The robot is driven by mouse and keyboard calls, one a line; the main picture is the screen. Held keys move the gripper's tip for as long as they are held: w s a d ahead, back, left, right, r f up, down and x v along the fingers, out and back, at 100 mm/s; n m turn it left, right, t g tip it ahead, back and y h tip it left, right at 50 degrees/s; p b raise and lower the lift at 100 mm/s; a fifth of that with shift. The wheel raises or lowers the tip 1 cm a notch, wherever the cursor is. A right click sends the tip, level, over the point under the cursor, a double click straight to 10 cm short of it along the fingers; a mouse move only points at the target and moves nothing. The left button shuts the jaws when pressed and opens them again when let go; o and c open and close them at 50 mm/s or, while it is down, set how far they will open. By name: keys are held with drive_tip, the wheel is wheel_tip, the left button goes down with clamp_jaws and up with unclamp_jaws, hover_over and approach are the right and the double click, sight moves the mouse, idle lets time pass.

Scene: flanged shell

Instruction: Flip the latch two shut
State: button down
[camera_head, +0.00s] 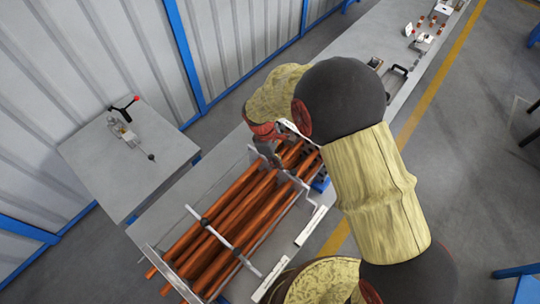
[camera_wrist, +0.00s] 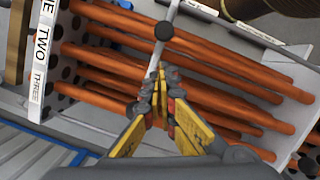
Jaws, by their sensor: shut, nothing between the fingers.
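A thin grey bar with a black knob (camera_wrist: 164,30) crosses above the orange tubes in the wrist view; I cannot tell for sure whether it is latch two. My gripper (camera_wrist: 160,82) is shut and empty, its fingertips at the bar's lower visible end; touching or apart is unclear. In the head view my gripper (camera_head: 268,152) is over the far end of the tube rack, partly hidden by my arm. Another grey bar with black collars (camera_head: 222,236) lies across the nearer tubes. A white label strip (camera_wrist: 41,60) reads TWO and THREE, with a cut-off word above.
Several orange tubes (camera_head: 216,222) lie in the rack below my gripper. A grey side table (camera_head: 90,160) at left holds a small device with a red-knobbed lever (camera_head: 124,108). The long bench (camera_head: 405,50) continues to the upper right with small parts.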

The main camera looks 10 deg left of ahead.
sight(291, 173)
drive_tip(key=shift+s+d, duration=0.15)
drive_tip(key=shift+d, duration=0.7)
drive_tip(key=shift+s+d, duration=0.5)
drive_tip(key=shift+d, duration=0.35)
drive_tip(key=shift+s+d, duration=0.5)
drive_tip(key=shift+d, duration=0.3)
drive_tip(key=shift+a, duration=0.1)
drive_tip(key=shift+w, duration=0.1)
drive_tip(key=v, duration=1.2)
